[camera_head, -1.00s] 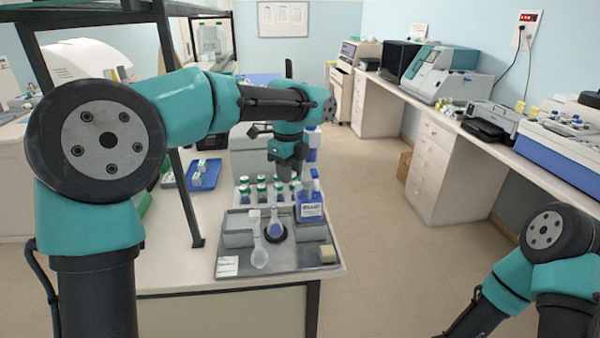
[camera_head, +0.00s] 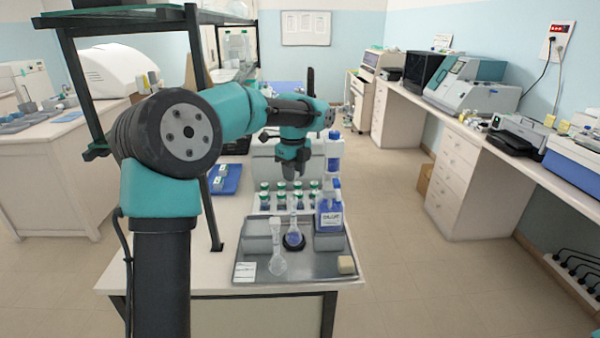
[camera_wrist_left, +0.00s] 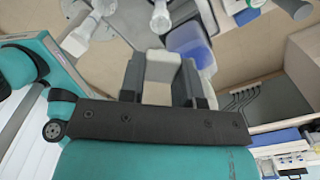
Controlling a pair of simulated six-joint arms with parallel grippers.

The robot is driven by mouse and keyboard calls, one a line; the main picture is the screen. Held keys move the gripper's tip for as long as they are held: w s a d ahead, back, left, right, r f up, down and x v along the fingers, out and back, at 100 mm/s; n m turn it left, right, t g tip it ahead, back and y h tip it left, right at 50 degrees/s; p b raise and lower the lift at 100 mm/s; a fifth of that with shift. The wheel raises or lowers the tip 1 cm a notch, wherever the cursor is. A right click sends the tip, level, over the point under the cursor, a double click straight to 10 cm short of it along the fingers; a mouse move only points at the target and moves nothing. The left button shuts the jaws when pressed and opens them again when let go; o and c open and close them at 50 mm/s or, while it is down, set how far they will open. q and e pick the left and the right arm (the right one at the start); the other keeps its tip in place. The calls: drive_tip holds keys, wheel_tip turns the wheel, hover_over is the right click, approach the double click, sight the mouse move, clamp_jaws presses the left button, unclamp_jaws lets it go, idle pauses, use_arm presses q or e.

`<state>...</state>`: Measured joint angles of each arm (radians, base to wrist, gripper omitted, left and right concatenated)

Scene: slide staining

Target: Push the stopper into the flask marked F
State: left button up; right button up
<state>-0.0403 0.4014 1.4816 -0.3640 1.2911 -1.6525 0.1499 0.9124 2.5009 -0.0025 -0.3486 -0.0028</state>
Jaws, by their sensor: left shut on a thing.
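My left gripper (camera_head: 297,172) points down above the rear of the tray and is shut on a pale stopper (camera_wrist_left: 161,68), seen between its fingers in the left wrist view. A flask with blue liquid (camera_head: 293,239) stands upright in a dark ring on the tray, below and in front of the gripper. A clear flask (camera_head: 278,263) stands to its front left. The letters on the flasks are too small to read, so I cannot tell which is F. The stopper is apart from both flasks as far as I can see. My right gripper is out of view.
The grey tray (camera_head: 300,271) also holds a labelled blue bottle (camera_head: 329,213), a cream block (camera_head: 346,265) and a white card (camera_head: 245,272). Several green-capped bottles (camera_head: 281,197) stand behind it. A shelf post (camera_head: 210,190) rises to the left.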

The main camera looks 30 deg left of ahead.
sight(294, 202)
use_arm(q)
drive_tip(key=shift+f, duration=0.15)
drive_tip(key=shift+f, duration=2.6)
drive_tip(key=shift+f, duration=0.8)
idle(1.0)
drive_tip(key=o, duration=1.4)
drive_tip(key=shift+o, duration=0.2)
drive_tip(key=shift+r, duration=0.15)
drive_tip(key=shift+r, duration=2.85)
drive_tip(key=shift+c, duration=0.5)
